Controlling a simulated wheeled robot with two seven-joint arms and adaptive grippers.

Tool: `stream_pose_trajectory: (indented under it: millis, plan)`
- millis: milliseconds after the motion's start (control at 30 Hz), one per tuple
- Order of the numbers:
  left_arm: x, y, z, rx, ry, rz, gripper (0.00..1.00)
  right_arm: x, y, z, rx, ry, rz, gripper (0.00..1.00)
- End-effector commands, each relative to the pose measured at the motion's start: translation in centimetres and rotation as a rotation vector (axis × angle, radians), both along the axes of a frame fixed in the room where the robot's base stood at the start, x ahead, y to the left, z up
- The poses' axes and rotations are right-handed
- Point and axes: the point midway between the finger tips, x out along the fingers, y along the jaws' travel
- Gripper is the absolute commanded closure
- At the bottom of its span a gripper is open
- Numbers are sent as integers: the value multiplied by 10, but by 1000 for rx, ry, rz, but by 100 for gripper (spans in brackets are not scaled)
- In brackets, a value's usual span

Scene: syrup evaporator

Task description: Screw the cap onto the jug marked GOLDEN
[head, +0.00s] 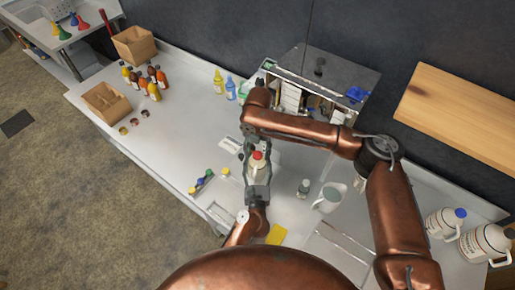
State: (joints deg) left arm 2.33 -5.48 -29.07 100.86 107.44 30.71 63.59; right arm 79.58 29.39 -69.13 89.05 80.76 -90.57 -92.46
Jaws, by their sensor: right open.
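A pale jug with a red top (257,163) stands in the middle of the counter. Its label cannot be read, and I cannot tell whether the red part is fully seated. My right arm arches in from the right, and its open gripper (247,147) hangs close beside the jug's top left. My left gripper (257,187) reaches up from the bottom at the jug's lower part; whether it is closed on the jug is unclear. The word GOLDEN is not legible.
Small coloured items (202,181) and a yellow card (277,235) lie nearby.

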Motion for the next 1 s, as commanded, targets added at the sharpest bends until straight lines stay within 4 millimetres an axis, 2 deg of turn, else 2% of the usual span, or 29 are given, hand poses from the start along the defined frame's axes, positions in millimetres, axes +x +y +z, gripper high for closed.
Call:
stream_pose_trajectory:
  millis: [267,833,1000]
  plan:
    - [0,0,0,0,0,0,100,0,0,-1,0,0,0,59]
    - [0,0,0,0,0,0,100,0,0,0,0,0,0,98]
    - [0,0,0,0,0,1,100,0,0,-1,0,1,-29,100]
